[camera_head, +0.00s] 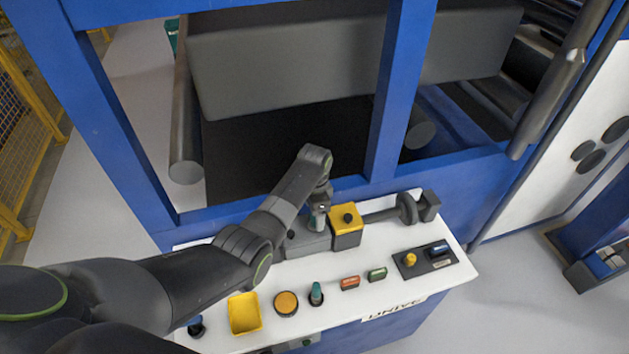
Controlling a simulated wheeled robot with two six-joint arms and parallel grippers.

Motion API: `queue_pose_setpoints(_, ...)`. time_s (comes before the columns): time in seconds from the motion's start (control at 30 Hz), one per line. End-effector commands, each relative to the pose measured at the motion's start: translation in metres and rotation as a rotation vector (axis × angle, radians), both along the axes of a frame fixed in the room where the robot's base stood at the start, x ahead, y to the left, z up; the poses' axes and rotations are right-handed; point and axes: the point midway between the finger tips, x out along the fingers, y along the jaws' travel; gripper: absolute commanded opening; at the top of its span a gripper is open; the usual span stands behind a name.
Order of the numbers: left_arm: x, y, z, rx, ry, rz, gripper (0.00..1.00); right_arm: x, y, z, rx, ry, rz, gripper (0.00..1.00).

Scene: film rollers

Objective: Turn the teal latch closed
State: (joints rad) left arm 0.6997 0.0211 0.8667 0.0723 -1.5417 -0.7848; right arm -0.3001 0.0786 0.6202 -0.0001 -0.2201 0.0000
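My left arm reaches in from the left, and my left gripper (320,204) points down right at the top of this piece. The gripper and wrist hide its upper part. The fingers are too small to tell whether they are open or shut on it. A second teal piece, a short upright knob (316,292), stands on the front part of the console, clear of the gripper. My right gripper is not in view.
The white console top (290,272) carries a yellow block with a black knob (346,219), a dark roller-like handle (409,209), a yellow tray (244,313), an orange button (286,303), small switches (350,283) and a dark panel (425,260). Blue frame posts (401,75) rise behind.

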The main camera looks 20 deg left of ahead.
Motion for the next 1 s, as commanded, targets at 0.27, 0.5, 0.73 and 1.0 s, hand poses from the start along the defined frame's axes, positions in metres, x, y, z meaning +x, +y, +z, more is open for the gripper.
queue_pose_setpoints(0.27,0.001,0.0,0.049,0.0,-0.006,0.001,0.71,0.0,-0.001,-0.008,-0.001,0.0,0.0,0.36)
queue_pose_setpoints(0.5,0.001,0.0,0.103,0.001,-0.007,-0.001,0.71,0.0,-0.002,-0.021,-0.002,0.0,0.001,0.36)
queue_pose_setpoints(0.73,0.0,0.0,0.144,0.0,0.0,0.0,0.71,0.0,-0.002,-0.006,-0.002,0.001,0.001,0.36)
queue_pose_setpoints(1.0,-0.001,0.0,0.151,0.001,0.001,0.0,0.71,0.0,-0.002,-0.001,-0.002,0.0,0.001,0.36)
